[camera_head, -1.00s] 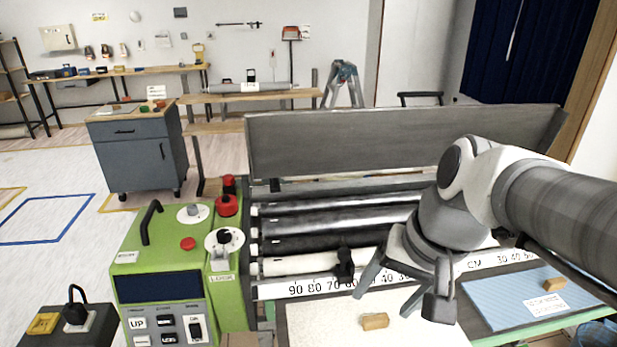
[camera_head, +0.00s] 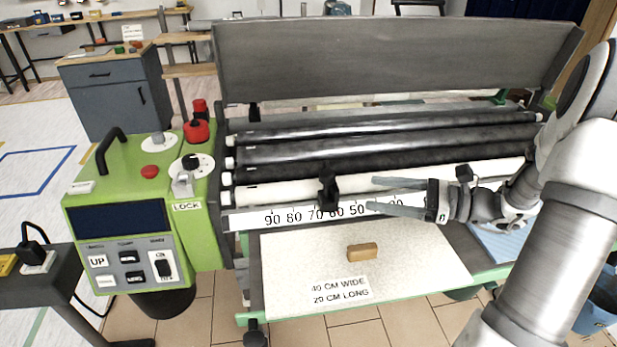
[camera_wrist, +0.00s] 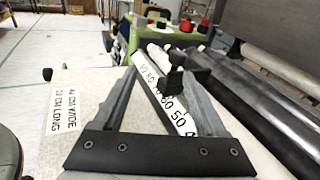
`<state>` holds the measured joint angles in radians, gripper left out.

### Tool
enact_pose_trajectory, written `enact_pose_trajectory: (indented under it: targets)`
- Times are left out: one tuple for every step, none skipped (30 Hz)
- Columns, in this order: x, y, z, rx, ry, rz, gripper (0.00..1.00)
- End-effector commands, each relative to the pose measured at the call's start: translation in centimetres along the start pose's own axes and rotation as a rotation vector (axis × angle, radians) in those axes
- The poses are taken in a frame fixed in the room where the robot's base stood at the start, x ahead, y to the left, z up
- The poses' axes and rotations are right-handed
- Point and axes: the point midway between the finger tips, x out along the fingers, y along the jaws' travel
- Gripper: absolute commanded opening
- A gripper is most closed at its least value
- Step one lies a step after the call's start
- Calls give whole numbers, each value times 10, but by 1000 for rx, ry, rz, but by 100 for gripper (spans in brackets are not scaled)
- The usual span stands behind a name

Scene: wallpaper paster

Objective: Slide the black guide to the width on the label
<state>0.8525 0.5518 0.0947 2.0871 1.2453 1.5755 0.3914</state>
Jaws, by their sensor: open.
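The black guide (camera_head: 328,193) sits on the white roller above the ruler strip (camera_head: 285,217), near the 60 and 70 marks. The label (camera_head: 340,290) on the white sheet reads "40 CM WIDE 20 CM LONG". My gripper (camera_head: 372,194) is open and empty to the right of the guide, its fingers pointing left at it with a gap between. The gripper and wrist hide the ruler numbers right of 50. In the wrist view the guide (camera_wrist: 173,77) shows just beyond the fingertips (camera_wrist: 156,72), and the label (camera_wrist: 62,112) lies at the left.
A small tan block (camera_head: 362,252) lies on the white sheet (camera_head: 420,262). The green control box (camera_head: 140,200) with buttons and a LOCK knob stands left of the rollers. A grey raised panel (camera_head: 390,58) stands behind them. Space above the sheet in front is clear.

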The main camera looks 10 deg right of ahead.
Motion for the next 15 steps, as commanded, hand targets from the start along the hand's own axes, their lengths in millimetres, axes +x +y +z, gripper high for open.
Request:
enact_pose_trajectory:
  targets:
    - [-8,-7,-12,29,-35,-42,74]
    - [-11,-10,-15,40,-51,-62,74]
    - [-15,-14,-18,53,-69,-82,74]
    - [-17,-16,-19,60,-80,-93,74]
    - [-18,-17,-20,65,-88,-102,74]
    - [-19,-18,-20,70,-95,-109,74]
    - [-19,-19,-20,72,-98,-113,74]
    - [-17,-20,-20,72,-100,-114,74]
    - [-14,-20,-20,72,-101,-114,74]
    - [-10,-20,-19,72,-100,-112,74]
    - [-6,-20,-19,71,-99,-111,74]
    - [0,-21,-19,71,-99,-111,74]
    - [6,-21,-18,71,-99,-110,74]
    - [12,-21,-18,71,-98,-109,74]
    - [20,-23,-18,71,-98,-109,74]
